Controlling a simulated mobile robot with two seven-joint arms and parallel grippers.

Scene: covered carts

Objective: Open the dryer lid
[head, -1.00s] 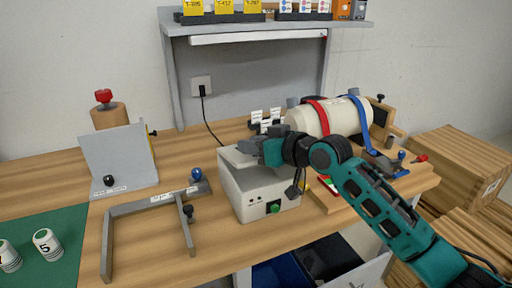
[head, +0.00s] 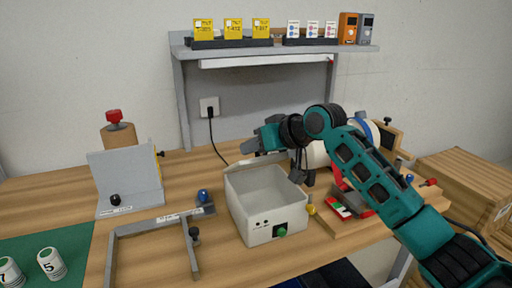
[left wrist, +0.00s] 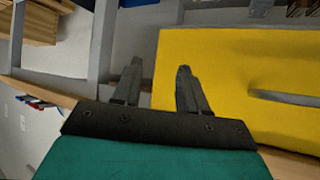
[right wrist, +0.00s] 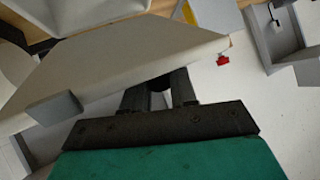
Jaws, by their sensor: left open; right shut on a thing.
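The dryer is a pale box (head: 267,228) on the wooden table with a green knob and small dark marks on its front. Its top is uncovered and the empty-looking interior shows. The lid (head: 258,160) stands raised at the box's rear edge, seen nearly edge-on. It shows as a broad beige plate (right wrist: 125,60) in the right wrist view. My right gripper (head: 250,145) is behind the box's top, shut on the lid's dark knob, which the fingers mostly hide. My left gripper (left wrist: 157,78) is open and empty, out of the head view.
A grey angled bracket (head: 160,230) and an upright grey plate (head: 125,180) stand left of the box. A shelf (head: 275,52) runs behind. A yellow surface (left wrist: 230,80) lies beyond my left fingers. Wooden crates (head: 465,175) stand at right.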

